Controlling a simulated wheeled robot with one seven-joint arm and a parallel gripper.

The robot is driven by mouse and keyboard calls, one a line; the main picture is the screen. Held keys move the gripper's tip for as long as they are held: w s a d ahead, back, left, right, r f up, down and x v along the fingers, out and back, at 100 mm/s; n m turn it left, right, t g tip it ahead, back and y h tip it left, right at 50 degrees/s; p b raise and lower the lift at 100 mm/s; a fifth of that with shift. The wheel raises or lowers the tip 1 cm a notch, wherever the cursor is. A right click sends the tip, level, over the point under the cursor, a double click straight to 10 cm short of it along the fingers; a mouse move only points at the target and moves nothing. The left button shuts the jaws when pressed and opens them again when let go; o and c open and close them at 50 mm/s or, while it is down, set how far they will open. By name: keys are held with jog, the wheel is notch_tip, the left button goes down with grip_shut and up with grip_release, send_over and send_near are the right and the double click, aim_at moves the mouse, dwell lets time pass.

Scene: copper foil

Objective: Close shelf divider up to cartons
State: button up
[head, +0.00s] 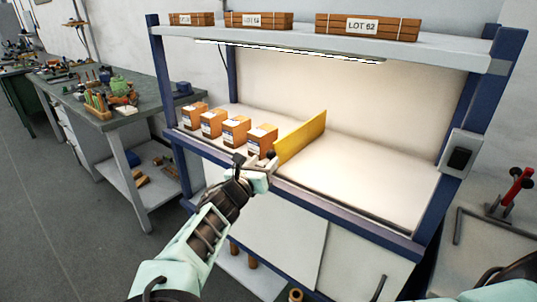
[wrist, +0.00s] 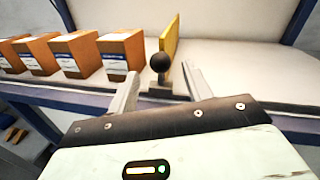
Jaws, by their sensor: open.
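The yellow shelf divider (head: 302,137) stands upright on the shelf, just right of the row of cartons. In the wrist view the divider (wrist: 171,40) shows nearly edge-on, with a dark round knob (wrist: 160,62) at its front end. Several orange-brown cartons with white labels stand in a row to its left; the nearest carton (head: 261,141) also shows in the wrist view (wrist: 121,52). A gap separates it from the divider. My gripper (head: 258,168) is open at the shelf's front edge. In the wrist view its fingers (wrist: 158,82) lie either side of the knob, apparently not touching it.
The shelf surface (head: 368,170) right of the divider is bare. A front lip (head: 330,203) runs along the shelf. Blue posts (head: 445,150) frame it, and an upper shelf (head: 320,41) holds boxes. A cluttered workbench (head: 130,111) stands at the left.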

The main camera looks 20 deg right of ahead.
aim_at(269, 157)
jog(key=shift+x, duration=1.9)
grip_shut()
jog(key=w+a, duration=0.1)
jog(key=w, duration=0.1)
jog(key=w+a, duration=0.2)
grip_release()
jog(key=b+v, duration=0.3)
jog(key=v, duration=1.4)
jog(key=shift+s, duration=0.15)
